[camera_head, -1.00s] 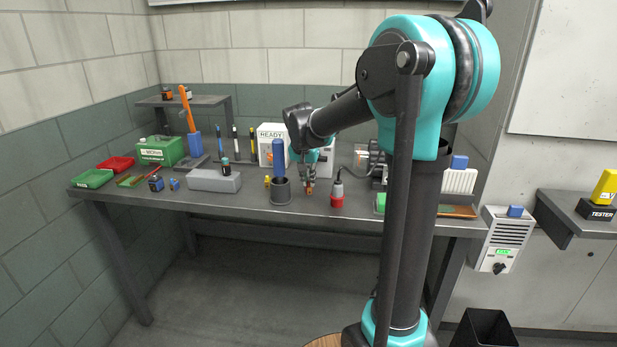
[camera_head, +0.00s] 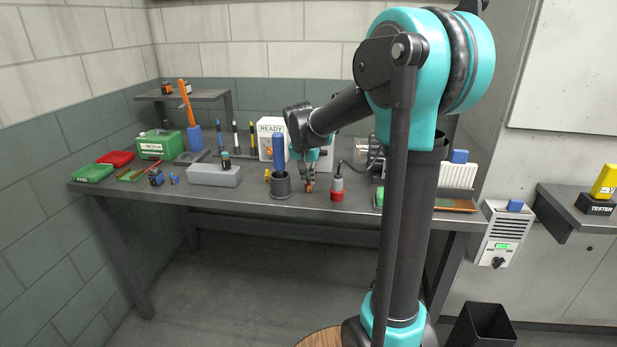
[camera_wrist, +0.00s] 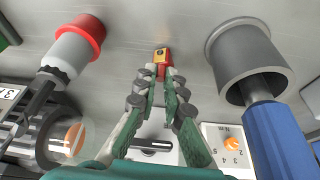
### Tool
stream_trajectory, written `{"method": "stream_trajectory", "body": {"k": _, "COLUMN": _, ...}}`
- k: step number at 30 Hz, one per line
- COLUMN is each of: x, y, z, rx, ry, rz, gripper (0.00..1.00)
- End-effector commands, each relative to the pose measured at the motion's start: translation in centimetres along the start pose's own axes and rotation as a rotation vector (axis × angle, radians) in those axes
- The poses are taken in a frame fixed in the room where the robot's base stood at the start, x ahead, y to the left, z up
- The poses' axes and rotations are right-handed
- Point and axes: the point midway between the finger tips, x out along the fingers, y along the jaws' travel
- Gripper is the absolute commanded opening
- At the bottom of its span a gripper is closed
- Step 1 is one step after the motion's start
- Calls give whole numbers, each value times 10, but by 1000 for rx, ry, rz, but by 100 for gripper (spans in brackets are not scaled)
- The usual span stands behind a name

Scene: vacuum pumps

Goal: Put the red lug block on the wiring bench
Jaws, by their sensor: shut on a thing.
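The red lug block (camera_wrist: 162,56), small and red with a yellow-orange part, is between my fingertips in the wrist view. In the head view it is a tiny red-orange spot (camera_head: 309,187) low at the bench top. My gripper (camera_head: 309,182) points down there, between the grey cup and the red-based plug. In the wrist view my gripper (camera_wrist: 162,72) is shut on the block's near end. Whether the block touches the bench is hard to tell. The grey bench (camera_head: 240,204) runs along the wall; no label shows whether it is the wiring bench.
A grey cup (camera_head: 280,188) with a blue-handled tool (camera_head: 279,152) stands close left of my gripper. A red-and-grey plug (camera_head: 337,187) with a cable stands close right. A grey block (camera_head: 213,175) lies farther left. A side shelf (camera_head: 570,214) holds a yellow tester (camera_head: 604,186).

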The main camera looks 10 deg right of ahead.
Motion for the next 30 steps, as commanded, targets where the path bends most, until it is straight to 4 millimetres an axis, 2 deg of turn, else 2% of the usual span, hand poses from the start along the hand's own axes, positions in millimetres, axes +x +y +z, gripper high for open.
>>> {"method": "stream_trajectory", "body": {"k": 15, "x": 4, "y": 0, "z": 1, "rx": 0, "ry": 0, "rz": 0, "gripper": 0}}
{"method": "stream_trajectory", "body": {"k": 16, "x": 5, "y": 0, "z": 2, "rx": 0, "ry": 0, "rz": 0, "gripper": 10}}
{"method": "stream_trajectory", "body": {"k": 21, "x": 4, "y": 0, "z": 2, "rx": 0, "ry": 0, "rz": 0, "gripper": 32}}
{"method": "stream_trajectory", "body": {"k": 30, "x": 4, "y": 0, "z": 2, "rx": 0, "ry": 0, "rz": 0, "gripper": 34}}
